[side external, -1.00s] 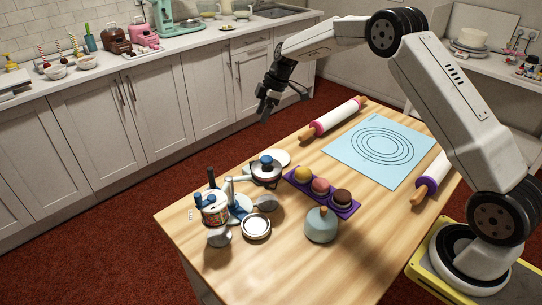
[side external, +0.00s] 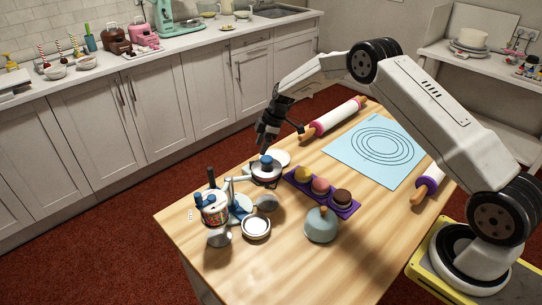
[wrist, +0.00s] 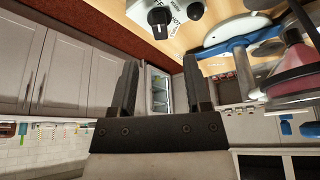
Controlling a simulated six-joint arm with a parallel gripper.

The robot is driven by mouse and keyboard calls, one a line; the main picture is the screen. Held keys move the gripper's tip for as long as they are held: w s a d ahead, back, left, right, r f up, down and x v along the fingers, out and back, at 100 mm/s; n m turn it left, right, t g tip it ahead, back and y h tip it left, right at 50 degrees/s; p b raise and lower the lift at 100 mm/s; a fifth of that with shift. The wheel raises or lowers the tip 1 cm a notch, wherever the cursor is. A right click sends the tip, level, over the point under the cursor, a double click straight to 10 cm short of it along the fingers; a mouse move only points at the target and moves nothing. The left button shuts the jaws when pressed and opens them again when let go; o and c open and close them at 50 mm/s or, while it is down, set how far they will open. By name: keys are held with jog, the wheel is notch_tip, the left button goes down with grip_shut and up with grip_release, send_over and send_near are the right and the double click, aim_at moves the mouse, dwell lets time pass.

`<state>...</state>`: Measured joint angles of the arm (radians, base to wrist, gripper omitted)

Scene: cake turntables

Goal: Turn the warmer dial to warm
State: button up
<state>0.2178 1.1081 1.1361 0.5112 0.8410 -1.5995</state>
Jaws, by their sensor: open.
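The dial, a black knob (wrist: 159,18) on a pale base, shows at the top of the wrist view, beside a white label (wrist: 178,10) with dark lettering. I cannot pick the knob out surely in the side view, where a small white label (side external: 190,214) lies at the table's left edge.
Blue-and-white equipment (side external: 213,210), metal cups and a white dish (side external: 256,227) crowd the table's left end. A purple tray (side external: 296,187) with round cakes and a grey-blue domed item (side external: 321,224) stand to the right. A rolling pin (side external: 334,120) lies at the far edge.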

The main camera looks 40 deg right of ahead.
jog(key=shift+x, duration=3.35)
jog(key=shift+s, duration=0.1)
grip_shut()
